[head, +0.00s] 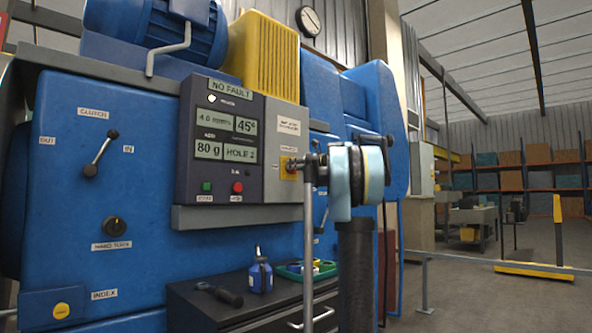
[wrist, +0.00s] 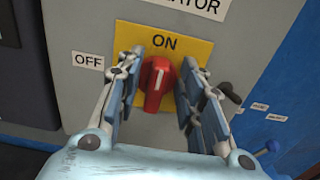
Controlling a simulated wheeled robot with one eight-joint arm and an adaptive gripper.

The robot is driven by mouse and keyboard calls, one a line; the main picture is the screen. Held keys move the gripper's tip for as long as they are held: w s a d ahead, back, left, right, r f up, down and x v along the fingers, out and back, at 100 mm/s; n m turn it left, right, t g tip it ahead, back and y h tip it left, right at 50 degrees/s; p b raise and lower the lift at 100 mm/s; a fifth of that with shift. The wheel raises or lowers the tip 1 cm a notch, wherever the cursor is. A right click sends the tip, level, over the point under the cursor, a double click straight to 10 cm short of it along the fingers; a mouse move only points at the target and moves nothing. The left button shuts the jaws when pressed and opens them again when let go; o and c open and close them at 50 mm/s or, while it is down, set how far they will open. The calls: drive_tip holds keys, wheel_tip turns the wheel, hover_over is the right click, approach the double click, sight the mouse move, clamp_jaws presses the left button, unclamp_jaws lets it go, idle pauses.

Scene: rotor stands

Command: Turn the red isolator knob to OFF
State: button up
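The red isolator knob (wrist: 157,83) is on a yellow plate (wrist: 190,44) in the wrist view. Its white mark points up toward the ON label (wrist: 164,42). The OFF label (wrist: 88,61) is to the left of the plate. My gripper (wrist: 157,90) is open, with one finger on each side of the knob; a gap shows on both sides, clearer on the right. In the head view my gripper (head: 311,168) is in front of the yellow plate (head: 284,174) and the knob is mostly hidden there.
The grey control panel (head: 217,168) with screens and green and red buttons is left of my gripper. A dark cabinet (head: 262,313) below bears a blue bottle (head: 261,276), a green tray (head: 322,269) and a dark tool (head: 219,294). Open floor lies to the right.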

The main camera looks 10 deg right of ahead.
clamp_jaws()
idle(0.3)
drive_tip(key=shift+s+a+f+n, duration=0.15)
drive_tip(key=shift+a+f+n, duration=0.1)
drive_tip(key=shift+n, duration=2.7)
drive_tip(key=shift+s+a+f+n, duration=0.2)
drive_tip(key=shift+f+n, duration=0.1)
drive_tip(key=shift+n, duration=2.7)
drive_tip(key=shift+s+a+f+n, duration=0.15)
drive_tip(key=shift+f+n, duration=0.1)
drive_tip(key=shift+n, duration=2.7)
drive_tip(key=shift+f, duration=0.1)
unclamp_jaws()
